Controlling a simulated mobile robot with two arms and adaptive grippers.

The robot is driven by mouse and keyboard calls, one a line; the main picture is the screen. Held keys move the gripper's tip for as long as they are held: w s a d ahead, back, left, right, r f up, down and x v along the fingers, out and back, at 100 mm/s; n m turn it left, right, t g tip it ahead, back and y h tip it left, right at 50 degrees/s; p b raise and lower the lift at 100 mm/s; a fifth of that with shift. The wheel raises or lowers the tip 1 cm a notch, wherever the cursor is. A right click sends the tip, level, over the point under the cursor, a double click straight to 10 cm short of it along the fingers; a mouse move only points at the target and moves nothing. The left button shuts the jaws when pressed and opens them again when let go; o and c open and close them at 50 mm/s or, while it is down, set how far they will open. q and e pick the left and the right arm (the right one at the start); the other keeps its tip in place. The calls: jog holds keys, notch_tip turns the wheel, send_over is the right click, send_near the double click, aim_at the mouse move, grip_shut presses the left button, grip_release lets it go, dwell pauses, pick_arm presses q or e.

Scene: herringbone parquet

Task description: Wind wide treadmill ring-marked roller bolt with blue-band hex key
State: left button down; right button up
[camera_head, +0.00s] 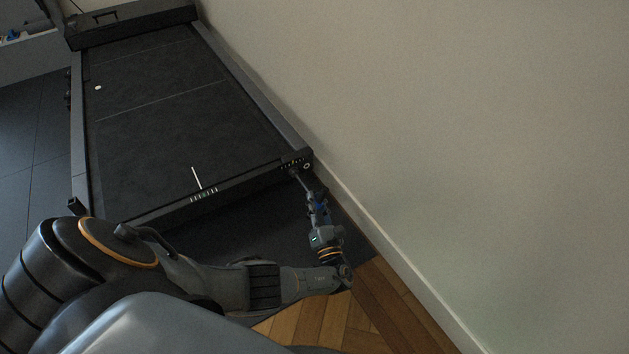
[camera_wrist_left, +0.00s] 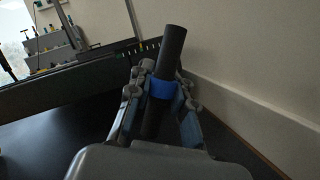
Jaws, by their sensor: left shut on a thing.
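The wide treadmill (camera_head: 165,95) lies along the wall, its dark belt facing up. A small pale ring mark (camera_head: 306,166) shows at its near right rear corner. My left gripper (camera_head: 318,207) is at that corner, shut on the blue-band hex key (camera_head: 302,181). The key's shaft reaches from the fingers toward the corner. In the left wrist view my left gripper (camera_wrist_left: 160,110) is closed around the blue band of the dark hex key (camera_wrist_left: 171,52). The roller bolt itself is too small to make out, and I cannot tell whether the key's tip sits in it. My right gripper is not in view.
A pale wall (camera_head: 470,130) with a white baseboard (camera_head: 400,262) runs close along the right of the treadmill and my left gripper. Parquet (camera_head: 330,322) lies in front. A shelf with small tools (camera_wrist_left: 50,45) stands in the background of the left wrist view.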

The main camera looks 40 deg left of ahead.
pick_arm(q)
jog(key=shift+s+d+p, duration=0.1)
jog(key=shift+s+d, duration=0.2)
jog(key=shift+d, duration=0.5)
jog(key=shift+s+d+p, duration=0.1)
jog(key=shift+s+d, duration=0.25)
jog(key=shift+d, duration=0.45)
jog(key=shift+s+d+p, duration=0.1)
jog(key=shift+s+d, duration=0.2)
jog(key=shift+d, duration=0.5)
